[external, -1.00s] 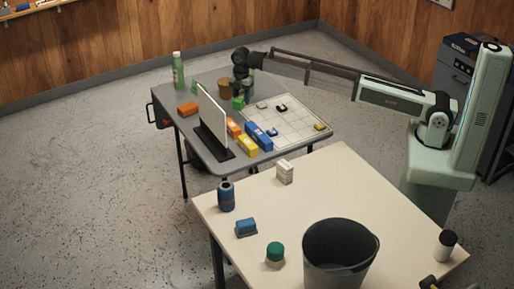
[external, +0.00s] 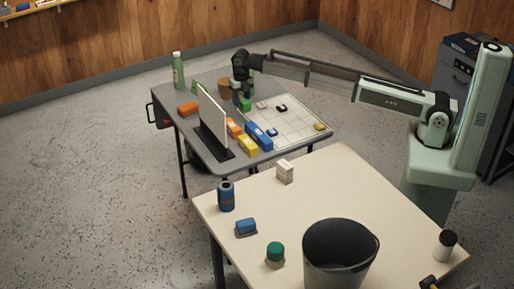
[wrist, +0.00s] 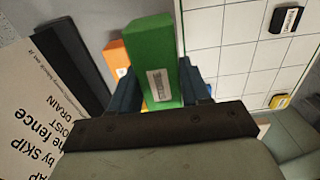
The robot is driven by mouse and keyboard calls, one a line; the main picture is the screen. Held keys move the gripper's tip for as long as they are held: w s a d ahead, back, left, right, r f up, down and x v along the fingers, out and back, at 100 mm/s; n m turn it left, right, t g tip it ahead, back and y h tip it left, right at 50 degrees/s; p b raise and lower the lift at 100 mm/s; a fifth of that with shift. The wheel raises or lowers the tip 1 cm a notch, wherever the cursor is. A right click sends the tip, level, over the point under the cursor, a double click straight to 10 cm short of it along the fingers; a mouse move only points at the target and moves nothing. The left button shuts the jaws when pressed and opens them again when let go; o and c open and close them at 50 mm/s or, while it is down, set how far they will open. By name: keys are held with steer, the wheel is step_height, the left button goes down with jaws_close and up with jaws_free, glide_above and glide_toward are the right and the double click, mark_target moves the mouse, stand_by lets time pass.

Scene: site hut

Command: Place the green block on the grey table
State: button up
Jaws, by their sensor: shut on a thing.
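The green block (external: 245,104) is held between the fingers of my gripper (external: 242,93), near the white grid sheet. In the wrist view the green block (wrist: 153,50), with a pale label on its face, sits between the two dark fingers of my gripper (wrist: 160,88). My gripper is shut on it. The grey table (external: 180,127) is the far table, and the block is over or at its top; I cannot tell whether it touches.
A white upright panel (external: 211,120) on a dark base stands left of the block. Orange (external: 234,128), yellow (external: 247,146) and blue (external: 259,136) blocks lie beside it. The grid sheet (external: 290,118) holds small items. A brown pot (external: 224,88) and green bottle (external: 178,71) stand behind.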

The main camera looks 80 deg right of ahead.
mark_target(242, 98)
step_height(242, 98, down, 9)
steer(key=shift+r, duration=0.1)
stand_by(0.4)
steer(key=shift+f, duration=0.2)
steer(key=o, duration=1.1)
steer(key=shift+o, duration=0.2)
step_height(242, 98, up, 12)
steer(key=shift+r, duration=0.2)
